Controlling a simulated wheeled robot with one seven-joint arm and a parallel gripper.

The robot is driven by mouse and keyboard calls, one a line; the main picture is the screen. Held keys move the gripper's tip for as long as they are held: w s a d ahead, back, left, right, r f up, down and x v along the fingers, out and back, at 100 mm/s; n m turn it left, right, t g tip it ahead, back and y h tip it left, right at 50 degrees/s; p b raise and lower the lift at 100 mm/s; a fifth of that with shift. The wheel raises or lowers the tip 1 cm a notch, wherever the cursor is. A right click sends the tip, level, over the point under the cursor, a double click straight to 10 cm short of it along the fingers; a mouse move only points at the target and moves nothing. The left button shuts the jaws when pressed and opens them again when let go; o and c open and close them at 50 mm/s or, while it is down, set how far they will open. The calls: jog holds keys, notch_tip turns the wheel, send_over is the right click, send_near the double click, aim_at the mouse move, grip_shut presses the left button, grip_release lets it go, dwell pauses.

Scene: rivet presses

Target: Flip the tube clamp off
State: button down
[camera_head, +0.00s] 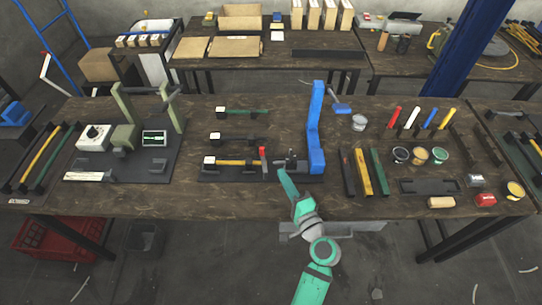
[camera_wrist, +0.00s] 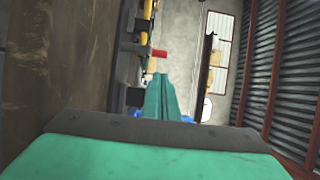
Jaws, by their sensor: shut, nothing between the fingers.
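The tube clamp (camera_head: 263,153) shows as a small upright lever with a red end at the right end of a yellow tube (camera_head: 235,162). The tube lies along a black base plate (camera_head: 225,179) near the table's front edge. In the wrist view the red end (camera_wrist: 158,53) lies just beyond my fingertips. My gripper (camera_head: 281,171) is teal, with its fingers together and nothing between them. Its tip is to the right of the red lever and slightly nearer the front edge; I cannot tell whether it touches anything. The fingers also show in the wrist view (camera_wrist: 160,80).
A dark fixture part (camera_head: 291,159) stands just beyond my fingertips. A tall blue arm (camera_head: 315,130) rises to its right. Black, yellow and green bars (camera_head: 363,172) lie further right. A press with a green frame (camera_head: 125,135) stands at left. Bare tabletop (camera_head: 240,204) runs along the front.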

aim_at(264, 160)
jog(key=shift+w+d, duration=0.1)
jog(key=shift+d, duration=0.05)
jog(key=shift+w, duration=0.4)
jog(key=x, duration=0.9)
